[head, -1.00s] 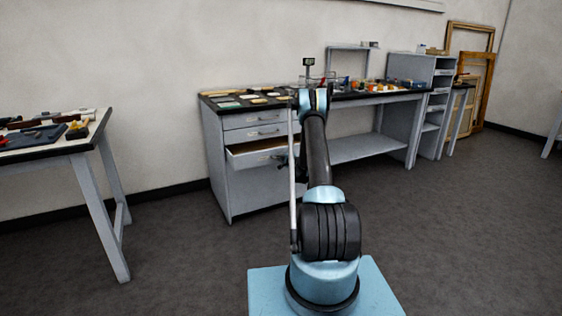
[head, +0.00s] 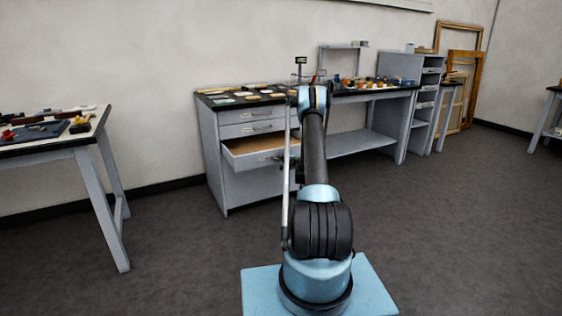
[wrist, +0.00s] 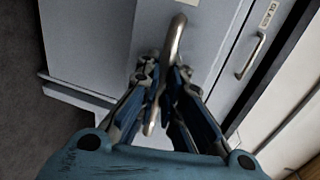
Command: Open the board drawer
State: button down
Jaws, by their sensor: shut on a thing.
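The drawer (head: 248,162), third from the top in the grey cabinet, stands partly open in the head view, its pale wooden inside showing. Its front (wrist: 95,35) fills much of the wrist view. My gripper (wrist: 163,88) is shut on the drawer's curved metal handle (wrist: 176,35); the fingers lie on either side of the bar. In the head view my arm hides most of the gripper. I cannot read a label on this drawer.
A closed drawer with a "GLASS" label (wrist: 266,14) and its own handle (wrist: 251,56) is beside it in the wrist view. The dark bench top (head: 222,92) carries small items. A side table (head: 50,145) stands left. Grey floor (head: 175,245) is clear before the cabinet.

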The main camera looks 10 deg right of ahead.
jog(key=c, duration=2)
grip_release()
jog(key=shift+f, duration=0.1)
jog(key=shift+d, duration=0.1)
jog(key=v, duration=1.1)
jog(key=shift+s, duration=0.4)
jog(key=shift+d, duration=0.1)
